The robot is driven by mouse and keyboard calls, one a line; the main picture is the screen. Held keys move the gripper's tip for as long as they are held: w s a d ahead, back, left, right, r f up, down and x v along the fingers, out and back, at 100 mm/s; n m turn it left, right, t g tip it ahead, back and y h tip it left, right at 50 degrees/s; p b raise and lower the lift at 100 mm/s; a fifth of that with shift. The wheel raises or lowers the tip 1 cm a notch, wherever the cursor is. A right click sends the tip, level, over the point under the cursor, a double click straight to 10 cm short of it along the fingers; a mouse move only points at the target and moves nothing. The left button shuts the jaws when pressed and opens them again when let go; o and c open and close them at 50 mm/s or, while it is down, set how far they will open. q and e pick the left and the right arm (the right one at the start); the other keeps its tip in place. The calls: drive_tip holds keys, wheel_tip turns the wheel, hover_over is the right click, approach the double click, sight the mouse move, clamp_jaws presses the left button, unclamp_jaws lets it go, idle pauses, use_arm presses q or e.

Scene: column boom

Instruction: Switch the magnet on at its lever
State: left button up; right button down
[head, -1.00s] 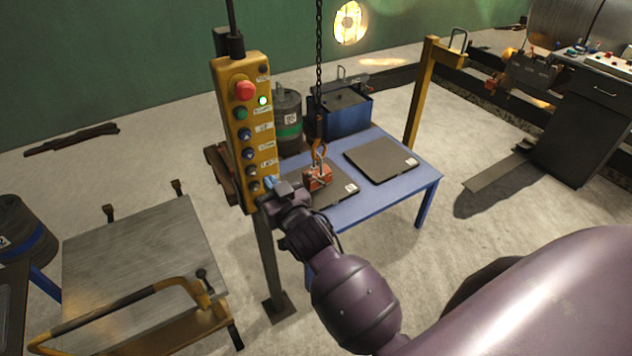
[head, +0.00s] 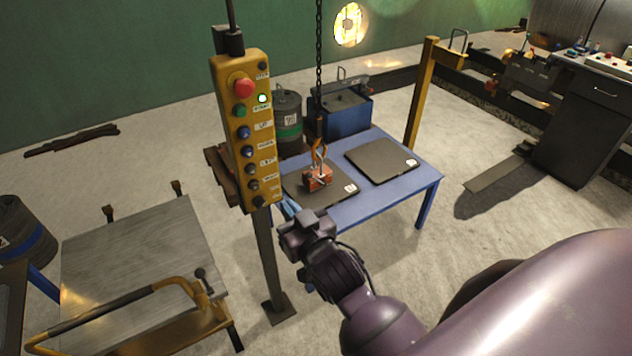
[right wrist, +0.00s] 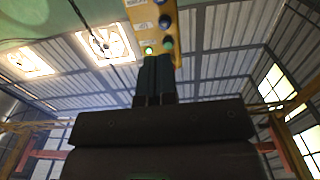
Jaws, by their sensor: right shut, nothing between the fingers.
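The orange-red magnet (head: 317,178) hangs from a hook on a chain and sits on a dark plate (head: 308,196) on the blue table. A thin light piece shows at its side, but I cannot tell which way its lever stands. My right gripper (head: 288,211) is shut and empty, in front of the table's near edge, lower and to the left of the magnet and apart from it. In the right wrist view its closed fingers (right wrist: 155,75) point up toward the yellow control box (right wrist: 152,18). My left gripper is not in view.
The yellow pendant control box (head: 245,135) with several buttons and a lit green lamp stands left of the magnet, close to my right gripper. A second dark plate (head: 381,160) lies on the blue table (head: 375,205). A yellow-railed cart (head: 140,260) stands at lower left.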

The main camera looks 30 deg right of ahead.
use_arm(q)
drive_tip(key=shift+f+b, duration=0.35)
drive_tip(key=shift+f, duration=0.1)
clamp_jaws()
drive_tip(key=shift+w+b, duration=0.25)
drive_tip(key=shift+b, duration=0.25)
use_arm(e)
drive_tip(key=s+d+f+g, duration=0.3)
drive_tip(key=s+f, duration=0.4)
drive_tip(key=f, duration=0.4)
drive_tip(key=s+d+f+n+g, duration=0.1)
drive_tip(key=s+d+f+g, duration=0.2)
drive_tip(key=s+f, duration=0.5)
wheel_tip(320, 180, down, 3)
drive_tip(key=shift+s+d, duration=0.3)
drive_tip(key=shift+d, duration=0.55)
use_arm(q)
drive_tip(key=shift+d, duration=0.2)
use_arm(e)
drive_tip(key=shift+d, duration=0.2)
